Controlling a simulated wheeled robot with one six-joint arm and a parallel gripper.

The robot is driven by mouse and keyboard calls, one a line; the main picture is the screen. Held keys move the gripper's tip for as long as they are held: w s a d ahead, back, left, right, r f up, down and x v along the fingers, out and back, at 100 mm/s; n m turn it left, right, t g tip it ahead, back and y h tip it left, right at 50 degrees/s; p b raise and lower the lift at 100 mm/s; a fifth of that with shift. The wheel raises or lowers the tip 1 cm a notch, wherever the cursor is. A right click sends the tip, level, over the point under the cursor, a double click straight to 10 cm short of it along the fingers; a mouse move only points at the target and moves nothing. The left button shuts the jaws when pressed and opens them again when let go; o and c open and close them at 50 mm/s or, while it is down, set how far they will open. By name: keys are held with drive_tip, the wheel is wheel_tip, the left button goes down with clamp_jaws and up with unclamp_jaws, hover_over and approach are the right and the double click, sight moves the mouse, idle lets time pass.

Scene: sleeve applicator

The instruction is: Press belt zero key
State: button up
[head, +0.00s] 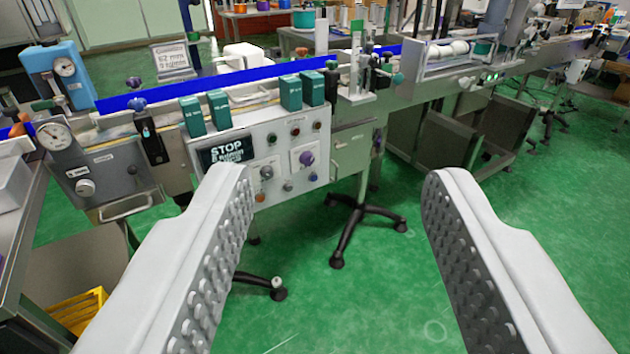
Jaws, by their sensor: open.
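The control panel (283,138) is a pale box on the front of the conveyor line, left of the picture's middle. It carries a dark display (226,151) reading STOP with smaller text, a purple knob (307,158), and several small buttons and dials. I cannot tell which of these is the belt zero key; the labels are too small to read. My gripper (339,195) is open and empty, its two pale, studded fingers wide apart in the foreground. The fingers are short of the panel, and the left one covers part of its lower left corner.
A blue conveyor belt (245,77) runs behind the panel, with teal boxes (291,92) along its near side. A gauge unit (107,168) stands at left. A black-footed stand (367,212) is below the panel. The green floor (365,300) is open ahead.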

clamp_jaws()
idle(1.5)
